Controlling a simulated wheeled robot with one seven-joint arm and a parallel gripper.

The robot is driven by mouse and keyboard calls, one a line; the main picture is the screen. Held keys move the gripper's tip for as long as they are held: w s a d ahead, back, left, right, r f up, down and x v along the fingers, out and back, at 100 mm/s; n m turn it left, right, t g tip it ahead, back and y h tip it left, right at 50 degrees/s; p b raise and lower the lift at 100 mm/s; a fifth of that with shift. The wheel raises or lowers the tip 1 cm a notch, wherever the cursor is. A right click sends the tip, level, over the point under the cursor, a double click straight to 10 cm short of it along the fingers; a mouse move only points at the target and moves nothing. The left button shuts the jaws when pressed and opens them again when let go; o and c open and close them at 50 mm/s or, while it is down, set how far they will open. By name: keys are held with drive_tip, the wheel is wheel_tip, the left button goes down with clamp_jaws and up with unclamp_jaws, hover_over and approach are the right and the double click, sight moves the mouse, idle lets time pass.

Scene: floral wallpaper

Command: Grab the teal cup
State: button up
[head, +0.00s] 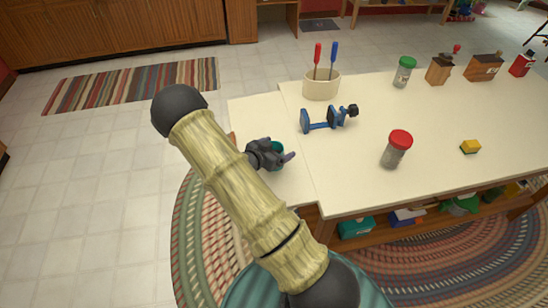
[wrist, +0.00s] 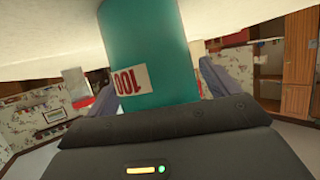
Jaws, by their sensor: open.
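The teal cup (head: 277,148) stands on the left part of the cream counter (head: 255,110), mostly hidden behind my gripper (head: 286,160) in the head view. In the wrist view the cup (wrist: 145,40) fills the middle, close to the palm, with a white label and red "100" that appears upside down. The two purplish-grey fingers of my gripper (wrist: 158,92) are open, one on either side of the cup. I cannot tell whether they touch it.
A blue clamp-like tool (head: 328,119) lies right of the cup. Behind it is a cream crock (head: 321,86) with red- and blue-handled tools. A red-lidded jar (head: 396,149) and yellow block (head: 470,147) stand farther right. Counter between them is clear.

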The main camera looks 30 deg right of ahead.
idle(0.3)
drive_tip(key=c, duration=1.1)
wheel_tip(320, 180, up, 10)
drive_tip(key=shift+r, duration=0.1)
